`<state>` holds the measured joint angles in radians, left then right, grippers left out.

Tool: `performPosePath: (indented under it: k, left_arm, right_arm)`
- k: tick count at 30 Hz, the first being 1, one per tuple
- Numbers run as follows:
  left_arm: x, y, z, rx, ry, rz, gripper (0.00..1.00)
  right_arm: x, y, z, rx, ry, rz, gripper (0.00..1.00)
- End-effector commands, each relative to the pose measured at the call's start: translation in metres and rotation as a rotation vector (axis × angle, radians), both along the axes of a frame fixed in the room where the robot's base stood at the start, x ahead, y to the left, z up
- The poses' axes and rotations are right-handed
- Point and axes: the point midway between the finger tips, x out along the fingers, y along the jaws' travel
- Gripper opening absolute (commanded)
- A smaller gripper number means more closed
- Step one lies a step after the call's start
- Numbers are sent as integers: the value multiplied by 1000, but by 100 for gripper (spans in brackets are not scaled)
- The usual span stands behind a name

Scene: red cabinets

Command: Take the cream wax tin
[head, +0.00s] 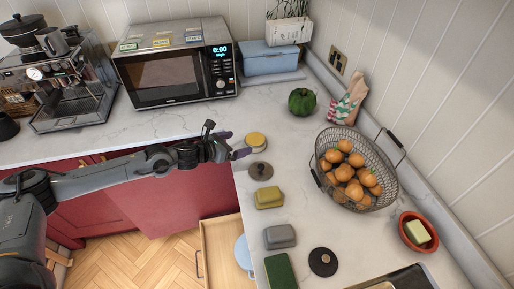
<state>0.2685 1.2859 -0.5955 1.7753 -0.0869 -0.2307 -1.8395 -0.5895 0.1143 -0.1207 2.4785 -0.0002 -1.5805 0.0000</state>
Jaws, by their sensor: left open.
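My left gripper (233,144) reaches in from the left, just left of the tin. Its two purple-tipped fingers are spread apart with nothing between them. The fingers appear close to the tin's left side, but I cannot tell the exact gap or height. My right gripper is not in view.
Close below the tin are a grey-brown round item (260,170), a yellow dish (269,197) and a grey dish (279,237). A wire basket (385,155) of oranges stands right. A microwave (175,65) is behind. An open drawer (222,255) is below.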

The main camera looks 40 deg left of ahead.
Motion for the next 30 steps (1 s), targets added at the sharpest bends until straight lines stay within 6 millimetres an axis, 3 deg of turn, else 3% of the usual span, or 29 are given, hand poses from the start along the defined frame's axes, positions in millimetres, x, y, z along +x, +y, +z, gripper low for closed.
performPosePath:
  k: [15, 23, 30]
  left_arm:
    - [47, -7, -25, -3, -3, 2, 100]
    - [59, -9, -31, -3, -2, 0, 100]
    - [86, -11, -43, -3, -2, 1, 100]
  right_arm:
    - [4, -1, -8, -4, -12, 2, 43]
    - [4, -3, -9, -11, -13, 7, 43]
    - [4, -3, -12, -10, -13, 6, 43]
